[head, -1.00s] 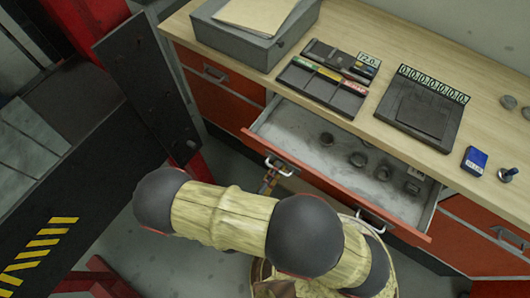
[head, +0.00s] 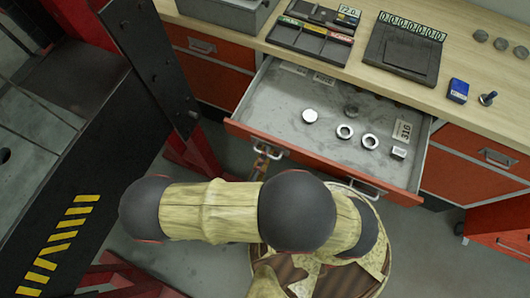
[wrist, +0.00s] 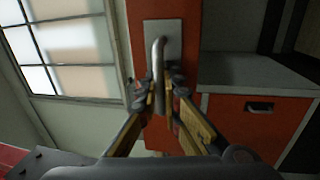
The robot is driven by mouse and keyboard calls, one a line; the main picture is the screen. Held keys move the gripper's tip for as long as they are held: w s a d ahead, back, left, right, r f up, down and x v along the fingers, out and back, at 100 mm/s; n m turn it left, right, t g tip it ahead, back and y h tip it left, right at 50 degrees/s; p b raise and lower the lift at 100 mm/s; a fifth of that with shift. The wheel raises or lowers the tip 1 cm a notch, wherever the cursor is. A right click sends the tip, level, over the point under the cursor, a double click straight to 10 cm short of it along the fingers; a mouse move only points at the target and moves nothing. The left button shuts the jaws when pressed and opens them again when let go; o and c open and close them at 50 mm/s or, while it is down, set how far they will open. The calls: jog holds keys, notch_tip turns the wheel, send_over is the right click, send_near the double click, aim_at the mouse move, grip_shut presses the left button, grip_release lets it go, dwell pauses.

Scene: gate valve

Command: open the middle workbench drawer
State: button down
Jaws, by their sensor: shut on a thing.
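The middle workbench drawer (head: 330,115) stands well out from the bench, with its grey inside in view. Its red front (head: 325,163) has two pale bar handles, a left one (head: 268,148) and a right one (head: 364,188). My gripper (head: 261,165) is at the left handle, partly hidden by my arm in the head view. In the wrist view, the fingers of my gripper (wrist: 158,88) are closed around the handle bar (wrist: 158,55), in front of the red drawer front (wrist: 189,50).
Inside the drawer lie a white disc (head: 310,116), two rings (head: 358,137) and a small block (head: 398,152). The wooden bench top (head: 470,70) holds trays, a blue box (head: 458,91) and knobs. A black and red frame (head: 150,75) stands close on the left.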

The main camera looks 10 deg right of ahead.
jog(key=shift+f, duration=0.1)
jog(key=c, duration=2.2)
grip_release()
jog(key=shift+c, duration=0.2)
